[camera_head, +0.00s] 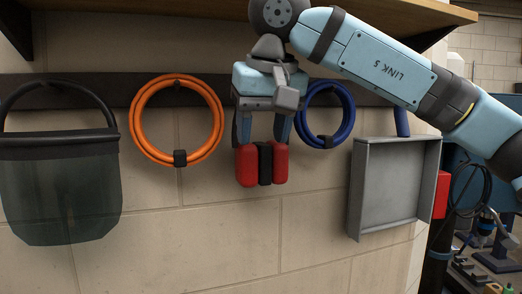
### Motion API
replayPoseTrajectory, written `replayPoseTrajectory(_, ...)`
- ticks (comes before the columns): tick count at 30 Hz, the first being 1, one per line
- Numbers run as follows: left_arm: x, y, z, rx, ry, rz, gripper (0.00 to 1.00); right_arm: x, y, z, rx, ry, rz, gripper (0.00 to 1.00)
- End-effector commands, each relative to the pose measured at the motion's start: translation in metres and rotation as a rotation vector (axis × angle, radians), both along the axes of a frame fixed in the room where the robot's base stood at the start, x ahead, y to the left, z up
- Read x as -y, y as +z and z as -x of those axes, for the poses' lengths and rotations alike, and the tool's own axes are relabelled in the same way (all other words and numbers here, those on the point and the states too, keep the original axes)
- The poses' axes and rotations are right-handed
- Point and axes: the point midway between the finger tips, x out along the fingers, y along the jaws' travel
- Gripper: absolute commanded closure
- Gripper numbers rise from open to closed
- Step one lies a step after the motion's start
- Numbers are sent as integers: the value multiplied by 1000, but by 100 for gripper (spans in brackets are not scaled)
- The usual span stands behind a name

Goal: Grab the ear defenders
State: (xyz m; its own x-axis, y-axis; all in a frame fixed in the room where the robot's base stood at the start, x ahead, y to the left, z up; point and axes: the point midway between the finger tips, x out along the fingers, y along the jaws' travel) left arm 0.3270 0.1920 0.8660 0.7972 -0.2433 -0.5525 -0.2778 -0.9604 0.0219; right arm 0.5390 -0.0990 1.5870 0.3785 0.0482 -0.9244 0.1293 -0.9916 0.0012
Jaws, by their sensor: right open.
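The ear defenders (247,166), with two red cups and a black part between them, hang in front of the block wall, between the orange coil and the blue coil. Their upper part is hidden behind my right gripper. My right gripper (262,141) points down from above, with its two blue fingers spread apart. The fingertips are at the tops of the red cups in the picture; I cannot tell whether they touch. My left gripper is not in view.
A dark rail (110,90) on the wall carries an orange coil (137,104), a blue coil (348,118) and a face shield (60,190). A grey metal tray (395,185) hangs at the right. A wooden shelf (140,14) runs above. The wall below is clear.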

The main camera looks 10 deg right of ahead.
Motion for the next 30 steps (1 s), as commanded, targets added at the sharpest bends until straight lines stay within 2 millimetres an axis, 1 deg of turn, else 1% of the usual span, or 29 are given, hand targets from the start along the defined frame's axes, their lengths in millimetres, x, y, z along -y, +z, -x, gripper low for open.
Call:
replayPoseTrajectory(1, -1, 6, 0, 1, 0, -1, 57, -1, 3, -8, -1, -2, -1, 49)
replayPoseTrajectory(3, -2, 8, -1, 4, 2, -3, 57, -3, 2, -17, 0, -1, 0, 49)
replayPoseTrajectory(11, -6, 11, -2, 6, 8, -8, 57, -5, 1, -31, 1, 0, -1, 49)
replayPoseTrajectory(13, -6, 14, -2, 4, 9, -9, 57, -6, 1, -39, 0, -1, -2, 49)
replayPoseTrajectory(18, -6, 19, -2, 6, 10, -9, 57, -6, -27, -49, -3, 1, 1, 49)
replayPoseTrajectory(21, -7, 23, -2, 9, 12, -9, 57, -7, -40, -54, -1, 0, -1, 49)
replayPoseTrajectory(24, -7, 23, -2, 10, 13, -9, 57, -7, -46, -56, 1, 0, -1, 49)
replayPoseTrajectory(29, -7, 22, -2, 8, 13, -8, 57, -8, -47, -56, 1, 1, -2, 49)
replayPoseTrajectory(30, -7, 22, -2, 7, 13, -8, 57, -8, -47, -56, 1, 1, -2, 56)
